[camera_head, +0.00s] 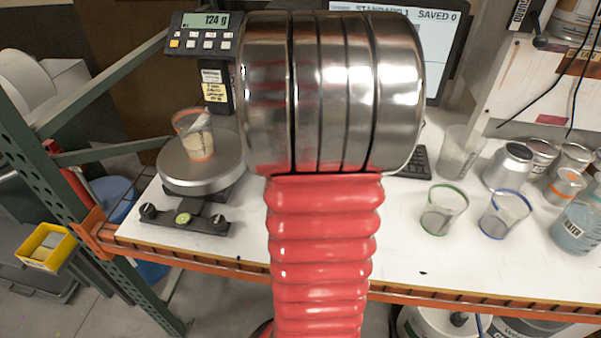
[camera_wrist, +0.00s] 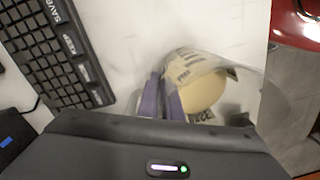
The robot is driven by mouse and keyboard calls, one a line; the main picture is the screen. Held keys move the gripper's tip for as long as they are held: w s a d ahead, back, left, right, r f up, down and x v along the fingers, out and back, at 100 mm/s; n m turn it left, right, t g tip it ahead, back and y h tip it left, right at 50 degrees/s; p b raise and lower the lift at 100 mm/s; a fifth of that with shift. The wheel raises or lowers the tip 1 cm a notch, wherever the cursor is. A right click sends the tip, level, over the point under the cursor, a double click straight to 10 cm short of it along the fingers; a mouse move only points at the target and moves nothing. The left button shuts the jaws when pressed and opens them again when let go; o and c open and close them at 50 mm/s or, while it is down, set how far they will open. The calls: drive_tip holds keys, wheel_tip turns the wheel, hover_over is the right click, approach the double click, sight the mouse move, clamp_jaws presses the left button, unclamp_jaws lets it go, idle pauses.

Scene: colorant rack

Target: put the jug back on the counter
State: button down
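The jug (camera_wrist: 205,88) is in the wrist view, a clear vessel with beige contents and a tan label. My gripper (camera_wrist: 162,100) shows as two purple fingers close together at the jug's left side, apparently shut on its handle, though the handle itself is mostly hidden. The jug overlaps the counter's edge in this view; its height above the white counter (camera_wrist: 150,30) cannot be told. In the head view my arm covers the middle, and my gripper and the held jug are hidden behind it. The white counter (camera_head: 400,240) shows on both sides.
A scale (camera_head: 185,178) at left bears an orange-rimmed cup (camera_head: 198,145); its display reads 124 g. At right stand a clear container (camera_head: 460,150), a green-rimmed cup (camera_head: 442,212), a blue-rimmed cup (camera_head: 504,213) and several cans. A keyboard (camera_wrist: 55,50) lies left of the jug.

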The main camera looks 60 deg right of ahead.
drive_tip(key=c, duration=1.9)
unclamp_jaws()
drive_tip(key=shift+c, duration=0.2)
drive_tip(key=r, duration=1.2)
drive_tip(key=shift+w+d, duration=0.1)
drive_tip(key=shift+d, duration=0.15)
drive_tip(key=shift+a, duration=0.1)
